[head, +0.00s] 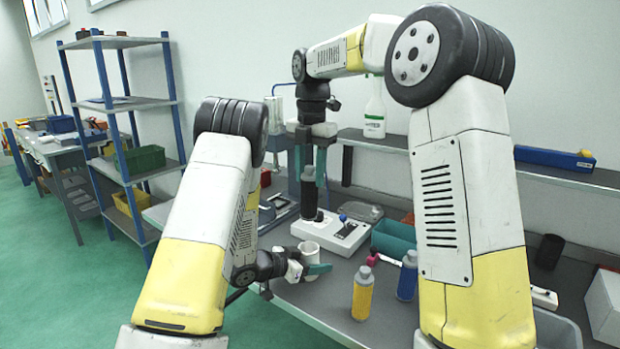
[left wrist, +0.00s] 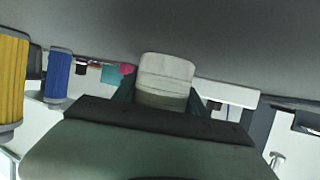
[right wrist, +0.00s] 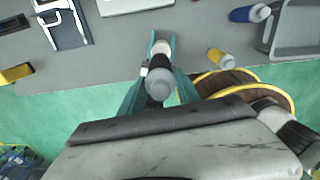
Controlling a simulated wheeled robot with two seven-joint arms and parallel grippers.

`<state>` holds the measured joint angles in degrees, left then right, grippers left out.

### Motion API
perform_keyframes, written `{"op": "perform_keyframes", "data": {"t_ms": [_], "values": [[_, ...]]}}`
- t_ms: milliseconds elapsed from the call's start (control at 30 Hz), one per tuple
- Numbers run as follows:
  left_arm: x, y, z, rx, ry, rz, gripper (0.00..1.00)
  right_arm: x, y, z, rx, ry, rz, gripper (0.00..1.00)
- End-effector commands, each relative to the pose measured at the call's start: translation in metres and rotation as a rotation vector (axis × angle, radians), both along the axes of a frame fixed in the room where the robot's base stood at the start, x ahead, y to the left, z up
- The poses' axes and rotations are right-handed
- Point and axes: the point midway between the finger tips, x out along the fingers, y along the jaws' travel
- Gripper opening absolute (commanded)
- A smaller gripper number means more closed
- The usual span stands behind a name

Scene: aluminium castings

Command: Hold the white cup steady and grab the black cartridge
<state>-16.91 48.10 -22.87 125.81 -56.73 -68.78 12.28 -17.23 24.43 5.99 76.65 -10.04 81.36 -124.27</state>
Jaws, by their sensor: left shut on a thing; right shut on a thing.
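The white cup (head: 309,252) stands at the near edge of the grey table. My left gripper (head: 316,266) is shut on it from the side; in the left wrist view the cup (left wrist: 165,76) sits between the green fingers. The black cartridge (head: 310,203), a dark upright cylinder with a grey top, is in my right gripper (head: 309,180), which points down and is shut on it. In the right wrist view the cartridge (right wrist: 159,72) shows end-on between the fingers. In the head view it hangs above and behind the cup, its lower end in front of a white device.
The white device (head: 345,238) stands just behind the cup. A yellow bottle (head: 362,297) and a blue bottle (head: 407,280) stand to the right. A teal bin (head: 393,240) is behind them. My right arm covers part of the table.

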Motion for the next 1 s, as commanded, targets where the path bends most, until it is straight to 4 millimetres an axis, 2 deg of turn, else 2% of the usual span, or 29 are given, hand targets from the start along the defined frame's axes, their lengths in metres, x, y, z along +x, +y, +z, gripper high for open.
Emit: {"op": "perform_keyframes", "data": {"t_ms": [33,67,167,567,1000], "values": [[0.0,0.0,0.0,0.0,0.0,0.0,0.06,0.0,0.0,0.0,0.0,0.0,0.0,0.0],[0.0,0.0,0.0,0.0,0.0,0.0,0.55,0.0,0.0,0.0,0.0,0.0,0.0,0.0],[0.0,0.0,0.0,0.0,0.0,0.0,0.75,0.0,0.0,0.0,0.0,0.0,0.0,0.0],[-0.003,0.005,0.003,0.0,0.0,0.001,0.75,0.0,0.0,0.0,0.001,-0.001,0.0,0.0],[-0.048,0.069,0.035,-0.002,-0.001,0.005,0.75,0.0,0.0,0.0,0.001,-0.001,0.0,0.0]]}}
